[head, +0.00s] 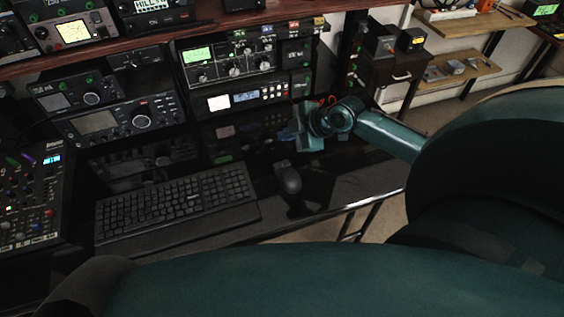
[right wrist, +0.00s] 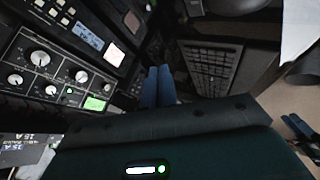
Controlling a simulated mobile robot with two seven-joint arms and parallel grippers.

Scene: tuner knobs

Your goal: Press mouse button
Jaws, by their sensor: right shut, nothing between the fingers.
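The black computer mouse (head: 288,178) lies on the glossy black desk, just right of the keyboard (head: 175,203) in the head view. My right gripper (head: 302,122) is beyond the mouse and slightly to its right, in front of the radio units, and apart from the mouse. In the right wrist view its two blue fingers (right wrist: 158,87) are together with nothing between them. The keyboard also shows in the right wrist view (right wrist: 211,68), to the right of the fingers. I cannot make out the mouse surely there.
Radio units with knobs (head: 235,65) stand behind the mouse, with another radio (head: 100,122) farther left. A mixer (head: 32,200) stands at the far left. The desk (head: 345,188) is clear right of the mouse, up to its front edge.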

